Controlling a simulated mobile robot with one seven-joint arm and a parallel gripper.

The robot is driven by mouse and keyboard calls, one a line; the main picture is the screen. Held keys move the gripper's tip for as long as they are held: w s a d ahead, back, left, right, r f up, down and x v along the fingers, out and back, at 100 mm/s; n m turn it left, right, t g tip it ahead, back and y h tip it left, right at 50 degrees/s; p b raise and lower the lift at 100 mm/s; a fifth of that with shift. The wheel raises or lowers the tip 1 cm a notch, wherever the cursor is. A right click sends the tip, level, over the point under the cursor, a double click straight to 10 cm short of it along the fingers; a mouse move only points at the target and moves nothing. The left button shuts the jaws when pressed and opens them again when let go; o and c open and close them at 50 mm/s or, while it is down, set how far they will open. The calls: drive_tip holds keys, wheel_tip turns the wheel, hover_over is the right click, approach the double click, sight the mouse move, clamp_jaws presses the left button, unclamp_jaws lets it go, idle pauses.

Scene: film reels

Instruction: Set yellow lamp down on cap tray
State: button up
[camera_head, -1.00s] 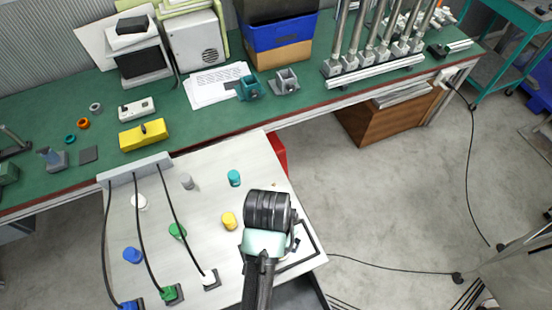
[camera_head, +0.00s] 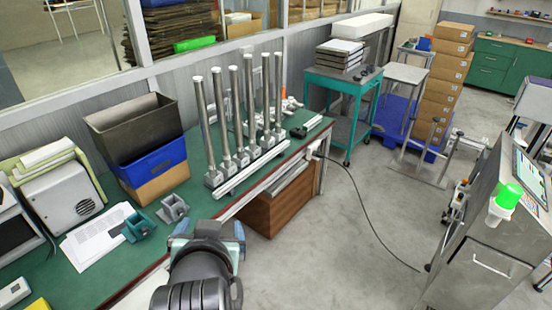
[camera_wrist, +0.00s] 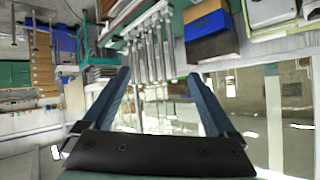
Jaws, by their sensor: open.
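I cannot make out a yellow lamp in either view now. In the head view my gripper (camera_head: 208,232) is at the lower middle, in front of the green bench, pointing away from the camera. In the wrist view the two blue fingers of my gripper (camera_wrist: 158,75) stand wide apart with nothing between them. A small corner of a pale board (camera_head: 140,291) shows beside my arm, at the bottom of the head view. The caps that stood on it are out of view, and I cannot tell which thing is the cap tray.
The green bench (camera_head: 100,268) holds a blue bin (camera_head: 158,163), upright metal posts (camera_head: 235,110), papers (camera_head: 92,238) and a yellow block (camera_head: 38,304). A teal cart (camera_head: 345,88) stands behind. A metal cabinet (camera_head: 480,265) with a green lamp (camera_head: 509,196) is at right.

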drive_tip(key=w+d+r+t, duration=0.1)
drive_tip(key=d+r+t, duration=0.15)
drive_tip(key=r, duration=0.65)
drive_tip(key=w+d+r+t, duration=0.15)
drive_tip(key=r+t, duration=0.25)
drive_tip(key=r, duration=0.5)
drive_tip(key=s+d+r+t+h, duration=0.1)
drive_tip(key=s+d+r+t, duration=0.1)
drive_tip(key=r, duration=0.5)
drive_tip(key=s+d+r+t, duration=0.2)
drive_tip(key=s+r+t, duration=0.2)
drive_tip(key=s+r, duration=0.2)
drive_tip(key=s+d+r+t+h, duration=0.1)
drive_tip(key=s+d+r+t, duration=0.1)
drive_tip(key=r, duration=0.7)
drive_tip(key=s+t, duration=0.1)
drive_tip(key=s, duration=0.1)
drive_tip(key=shift+s+d+r+h, duration=0.3)
drive_tip(key=shift+s+d+r, duration=0.05)
drive_tip(key=shift+d+r, duration=0.05)
drive_tip(key=shift+f, duration=0.1)
